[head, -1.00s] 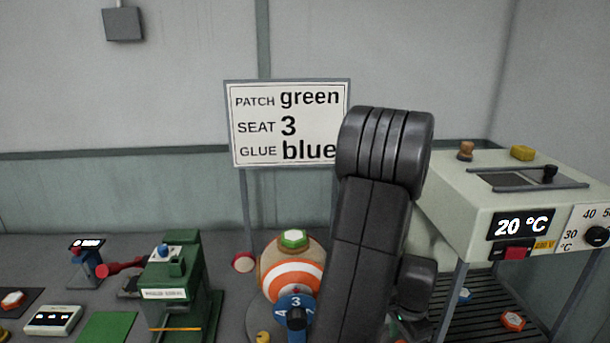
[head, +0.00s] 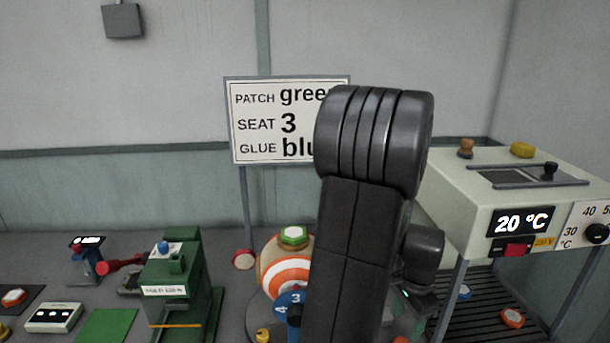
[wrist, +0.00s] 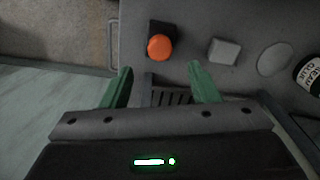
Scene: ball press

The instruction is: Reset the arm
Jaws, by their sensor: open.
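My arm (head: 360,230) rises in front of the bench in the head view and covers part of the sign and the ball. My gripper (wrist: 160,85) shows in the wrist view with its two green fingers apart and nothing between them. Below the fingers is a dark slotted grate. An orange knob (wrist: 159,47) on a dark base and a pale grey block (wrist: 224,51) lie beyond the fingertips. The fingertips are hidden in the head view.
An orange-and-white striped ball (head: 285,270) with a green-topped patch stands left of my arm. A green press (head: 175,280) is further left. A heater box (head: 510,205) reading 20 °C stands at right. A glue bottle (wrist: 309,75) lies at right in the wrist view.

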